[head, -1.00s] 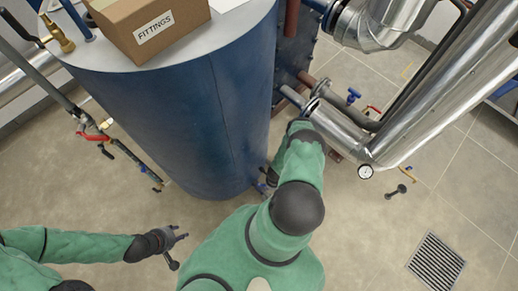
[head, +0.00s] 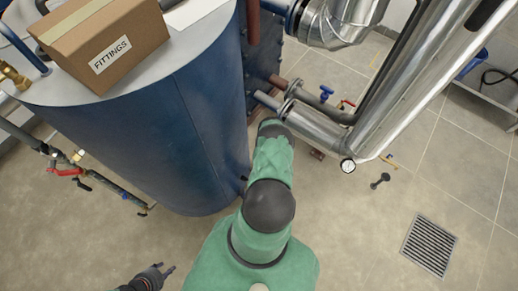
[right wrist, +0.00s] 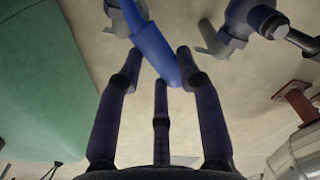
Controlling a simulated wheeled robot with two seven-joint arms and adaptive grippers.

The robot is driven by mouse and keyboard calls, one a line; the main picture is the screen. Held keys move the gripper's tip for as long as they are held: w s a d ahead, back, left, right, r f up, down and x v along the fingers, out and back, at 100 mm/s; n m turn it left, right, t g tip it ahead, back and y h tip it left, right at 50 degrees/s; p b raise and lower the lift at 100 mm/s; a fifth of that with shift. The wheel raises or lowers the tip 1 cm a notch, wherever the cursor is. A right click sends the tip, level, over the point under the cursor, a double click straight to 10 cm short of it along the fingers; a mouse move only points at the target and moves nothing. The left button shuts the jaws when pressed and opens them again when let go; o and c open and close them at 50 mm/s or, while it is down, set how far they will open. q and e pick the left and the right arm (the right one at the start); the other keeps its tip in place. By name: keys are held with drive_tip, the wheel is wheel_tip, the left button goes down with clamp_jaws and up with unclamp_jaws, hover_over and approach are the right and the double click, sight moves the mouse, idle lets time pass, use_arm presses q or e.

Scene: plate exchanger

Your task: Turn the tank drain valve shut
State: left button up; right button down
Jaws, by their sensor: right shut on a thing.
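The blue tank (head: 150,130) stands at the left of the head view. A blue lever handle (right wrist: 150,42) runs down between the dark fingers of my right gripper (right wrist: 168,75) in the right wrist view. The gripper is shut on this handle, near its tip. Grey metal fitting parts (right wrist: 212,38) show beside it. In the head view my green right arm hides the right gripper and most of the valve at the tank's foot. My left gripper (head: 168,268) is at the bottom edge, fingers apart and empty, over bare floor.
A cardboard FITTINGS box (head: 105,45) sits on the tank top. A pipe with a red lever (head: 66,172) is at the left. A floor drain grate (head: 429,245) lies at lower right.

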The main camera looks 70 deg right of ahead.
drive_tip(key=c, duration=0.8)
unclamp_jaws()
wheel_tip(320, 180, up, 12)
